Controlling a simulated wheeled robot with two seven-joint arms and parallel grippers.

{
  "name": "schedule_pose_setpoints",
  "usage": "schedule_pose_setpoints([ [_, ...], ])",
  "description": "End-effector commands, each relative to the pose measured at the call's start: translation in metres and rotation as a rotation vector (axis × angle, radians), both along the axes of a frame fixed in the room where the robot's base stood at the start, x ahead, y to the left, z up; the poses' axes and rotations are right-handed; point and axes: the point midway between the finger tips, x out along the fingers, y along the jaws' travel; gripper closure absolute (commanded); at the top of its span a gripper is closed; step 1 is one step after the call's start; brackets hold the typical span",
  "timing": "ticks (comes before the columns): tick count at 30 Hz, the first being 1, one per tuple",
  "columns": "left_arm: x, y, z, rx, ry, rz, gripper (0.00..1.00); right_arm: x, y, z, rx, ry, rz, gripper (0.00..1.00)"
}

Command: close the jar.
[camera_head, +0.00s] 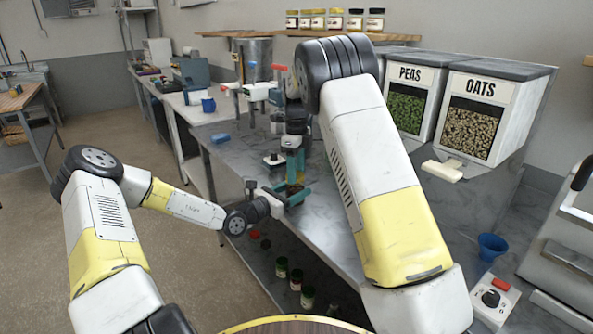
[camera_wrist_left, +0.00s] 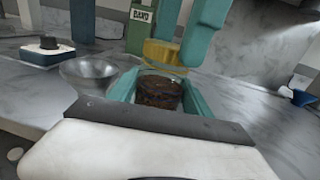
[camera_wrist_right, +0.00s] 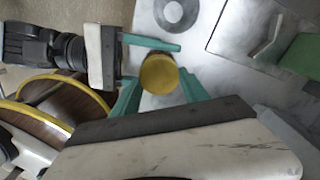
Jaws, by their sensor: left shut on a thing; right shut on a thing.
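The glass jar (camera_wrist_left: 160,93) with dark contents stands upright between the teal fingers of my left gripper (camera_head: 288,194), which is shut on it. In the head view the jar (camera_head: 293,189) is small and partly covered by the fingers. My right gripper (camera_head: 296,163) points down from above and is shut on the gold lid (camera_wrist_left: 165,54). The lid is just over the jar's mouth, a little off to the right in the left wrist view; I cannot tell whether they touch. The right wrist view shows the lid (camera_wrist_right: 158,74) from above, covering the jar.
A metal bowl (camera_wrist_left: 88,72) is near the jar. The PEAS bin (camera_head: 405,100) and OATS bin (camera_head: 480,118) stand at the back right of the bench (camera_head: 340,228). A blue funnel (camera_head: 491,246) is at the right. Several jars sit on the shelf below.

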Motion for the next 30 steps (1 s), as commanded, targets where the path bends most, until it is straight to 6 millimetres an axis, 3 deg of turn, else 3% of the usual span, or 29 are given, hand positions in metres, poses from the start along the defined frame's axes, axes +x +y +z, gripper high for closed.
schedule_pose_setpoints([
  [9, 0.0, 0.0001, -0.0007, 0.001, 0.002, 0.0, 1.0, -0.0028, 0.0036, -0.0013, -0.006, -0.002, -0.803, 0.85],
  [12, 0.0, 0.0001, -0.0007, 0.001, 0.002, 0.0, 1.0, -0.0036, 0.0035, -0.0035, -0.01, 0.002, -0.982, 0.85],
  [18, 0.0001, 0.0003, -0.0008, 0.001, 0.001, 0.001, 1.0, -0.0027, 0.0041, -0.0005, -0.003, -0.003, -1.109, 0.85],
  [27, 0.0001, 0.0003, -0.0008, 0.001, 0.002, 0.001, 1.0, -0.0023, 0.0042, 0.0002, 0.0, -0.002, -1.115, 0.85],
  [28, 0.0001, 0.0003, -0.0008, 0.001, 0.002, 0.001, 1.0, -0.0023, 0.0042, 0.0002, 0.0, -0.002, -1.115, 0.42],
  [30, 0.0, 0.0003, -0.0008, 0.001, 0.002, 0.0, 1.0, -0.0023, 0.0042, 0.0002, -0.001, -0.002, -1.114, 0.28],
])
